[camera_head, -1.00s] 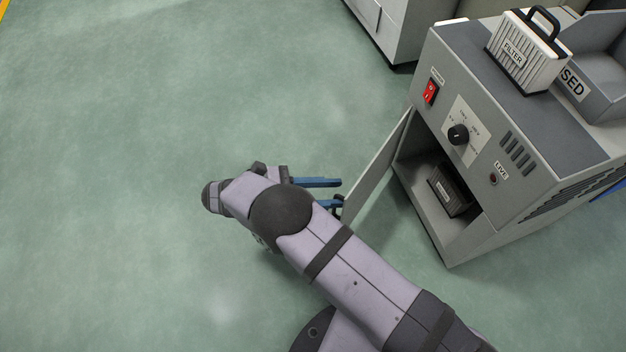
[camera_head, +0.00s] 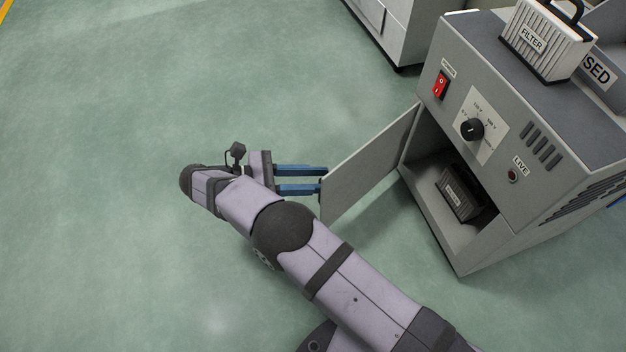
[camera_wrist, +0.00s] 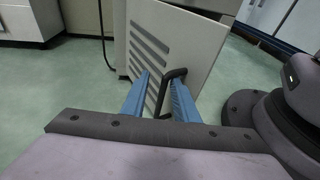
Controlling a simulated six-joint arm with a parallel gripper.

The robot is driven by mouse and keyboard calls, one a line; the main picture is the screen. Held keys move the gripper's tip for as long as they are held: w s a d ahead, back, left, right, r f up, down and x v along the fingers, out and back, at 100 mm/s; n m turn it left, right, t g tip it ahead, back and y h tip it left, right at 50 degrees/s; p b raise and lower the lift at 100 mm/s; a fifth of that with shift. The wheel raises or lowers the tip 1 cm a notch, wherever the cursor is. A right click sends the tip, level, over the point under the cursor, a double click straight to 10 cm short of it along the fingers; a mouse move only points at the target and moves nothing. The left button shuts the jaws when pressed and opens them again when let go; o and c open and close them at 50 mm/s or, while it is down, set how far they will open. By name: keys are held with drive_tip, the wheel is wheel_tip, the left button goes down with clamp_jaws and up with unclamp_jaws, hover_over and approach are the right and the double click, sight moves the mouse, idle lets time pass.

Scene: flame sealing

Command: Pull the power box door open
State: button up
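The power box (camera_head: 545,130) is a grey cabinet at the right. Its door (camera_head: 368,165) stands swung well out from the front, leaving the lower compartment open. In the wrist view the door's outer face (camera_wrist: 178,35) shows vent slots and a black handle (camera_wrist: 163,95). My gripper (camera_head: 324,179) is at the door's free edge, with two blue fingers pointing at it. In the wrist view my fingers (camera_wrist: 160,76) are apart, with the handle between them. A gap shows beside the handle, so I see no firm grip. Contact of a finger with the handle or door cannot be told.
A dark block (camera_head: 460,193) sits inside the compartment. The front has a red switch (camera_head: 440,85) and a black dial (camera_head: 472,129). A filter (camera_head: 546,42) stands on top. Another cabinet (camera_head: 400,30) is behind. The green floor (camera_head: 120,120) at left is clear.

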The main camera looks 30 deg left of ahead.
drive_tip(key=shift+a+r+b, duration=0.35)
drive_tip(key=shift+r+p, duration=0.15)
drive_tip(key=shift+p, duration=0.25)
clamp_jaws()
drive_tip(key=s+r+n+t+y+p, duration=0.35)
drive_tip(key=s+n+t+p, duration=0.25)
drive_tip(key=s+n+p, duration=0.7)
drive_tip(key=s+d+r+n+t+y+p, duration=0.2)
drive_tip(key=d+n+y+p, duration=0.4)
drive_tip(key=n, duration=0.7)
drive_tip(key=s+d+r+p, duration=0.1)
drive_tip(key=d+p, duration=0.1)
drive_tip(key=p, duration=0.1)
drive_tip(key=shift+d+r+n+t, duration=0.2)
drive_tip(key=shift+r+n+t, duration=0.2)
